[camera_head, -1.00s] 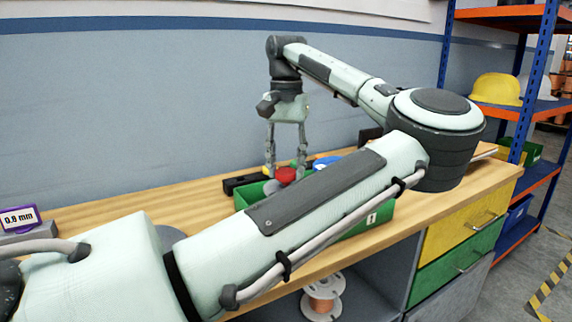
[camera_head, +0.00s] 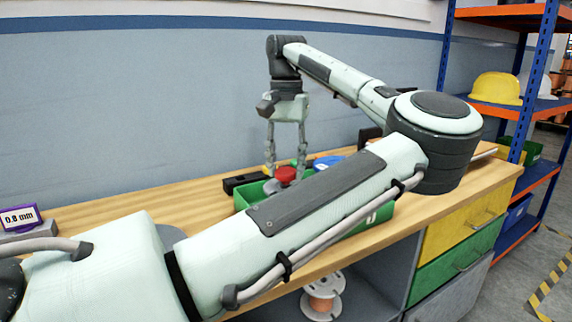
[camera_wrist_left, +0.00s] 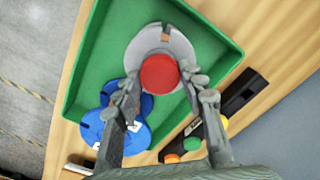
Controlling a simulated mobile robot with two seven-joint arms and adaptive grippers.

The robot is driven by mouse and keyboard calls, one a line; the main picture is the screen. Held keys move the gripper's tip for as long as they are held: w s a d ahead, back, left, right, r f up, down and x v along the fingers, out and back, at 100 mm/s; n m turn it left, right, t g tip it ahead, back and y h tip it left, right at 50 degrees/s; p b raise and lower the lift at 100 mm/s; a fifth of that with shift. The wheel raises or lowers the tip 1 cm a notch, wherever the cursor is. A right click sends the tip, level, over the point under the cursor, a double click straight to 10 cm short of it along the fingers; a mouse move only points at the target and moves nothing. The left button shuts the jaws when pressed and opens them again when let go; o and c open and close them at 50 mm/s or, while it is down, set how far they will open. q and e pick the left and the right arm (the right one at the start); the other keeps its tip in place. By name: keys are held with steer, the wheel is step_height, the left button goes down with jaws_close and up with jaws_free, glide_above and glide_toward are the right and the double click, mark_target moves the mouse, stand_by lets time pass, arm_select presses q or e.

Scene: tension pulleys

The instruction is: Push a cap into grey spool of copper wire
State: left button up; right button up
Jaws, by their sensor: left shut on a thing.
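My left gripper (camera_head: 285,167) points down over the green tray. Its fingers (camera_wrist_left: 162,82) are shut on a round red cap (camera_wrist_left: 159,73), which also shows in the head view (camera_head: 285,174). The grey spool (camera_wrist_left: 178,42) lies in the tray, with a copper-coloured patch near its far side. The cap overlaps the near part of the spool in the wrist view and hides its middle. In the head view the cap is just above the grey spool (camera_head: 272,187). I cannot tell whether they touch. My right gripper is not in view.
The green tray (camera_wrist_left: 88,70) also holds blue spools (camera_wrist_left: 143,104) close to one finger. A black holder (camera_wrist_left: 243,92) with coloured caps stands beside the tray on the wooden bench (camera_head: 110,206). A copper wire spool (camera_head: 323,290) stands on the shelf below. A wall (camera_head: 120,100) rises behind.

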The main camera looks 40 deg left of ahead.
mark_target(286, 171)
arm_select(q)
steer(key=shift+f, duration=0.2)
steer(key=shift+f+b, duration=0.8)
steer(key=shift+f, duration=0.2)
steer(key=shift+d+f, duration=0.1)
steer(key=shift+f, duration=0.15)
steer(key=o, duration=1)
steer(key=shift+c, duration=0.2)
steer(key=shift+r, duration=0.15)
step_height(286, 171, up, 12)
